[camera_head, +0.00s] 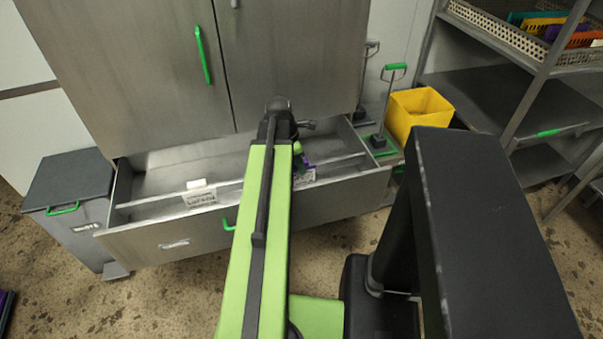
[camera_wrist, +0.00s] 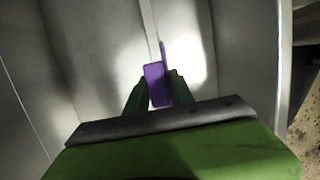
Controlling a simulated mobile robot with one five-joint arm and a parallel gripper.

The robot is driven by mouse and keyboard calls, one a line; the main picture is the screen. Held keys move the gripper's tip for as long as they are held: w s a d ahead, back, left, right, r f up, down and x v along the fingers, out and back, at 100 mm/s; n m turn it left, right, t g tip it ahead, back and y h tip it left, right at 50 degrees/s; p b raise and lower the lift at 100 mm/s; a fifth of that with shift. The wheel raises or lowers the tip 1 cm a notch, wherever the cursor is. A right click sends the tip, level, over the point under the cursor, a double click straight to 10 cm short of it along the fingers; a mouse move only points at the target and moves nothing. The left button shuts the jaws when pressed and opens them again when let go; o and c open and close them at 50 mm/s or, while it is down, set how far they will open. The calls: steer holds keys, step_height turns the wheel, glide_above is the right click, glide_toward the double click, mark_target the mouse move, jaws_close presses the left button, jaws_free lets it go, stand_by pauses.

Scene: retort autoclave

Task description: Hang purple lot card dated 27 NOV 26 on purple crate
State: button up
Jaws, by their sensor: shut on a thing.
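My gripper (camera_wrist: 158,92) is shut on a purple card (camera_wrist: 155,82) in the wrist view. The card stands up between the two dark green fingers, and no print on it can be read. In the head view my arm reaches over an open drawer, and a bit of purple (camera_head: 302,163) shows beside the wrist, mostly hidden by the arm. The purple crate cannot be made out for certain; a strip of purple (camera_head: 6,305) at the far left edge is cut off by the picture.
The open grey drawer (camera_head: 160,239) has a rail with a white label (camera_head: 200,195). A grey bin (camera_head: 68,190) stands left, a yellow bin (camera_head: 418,108) right. Shelves (camera_head: 520,85) with coloured items in a basket (camera_head: 500,32) are at the upper right. Speckled floor is free in front.

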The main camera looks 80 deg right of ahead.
steer(key=shift+r, duration=0.1)
steer(key=shift+s+r+p, duration=0.15)
steer(key=shift+r+p, duration=2)
steer(key=shift+p, duration=0.1)
stand_by(0.4)
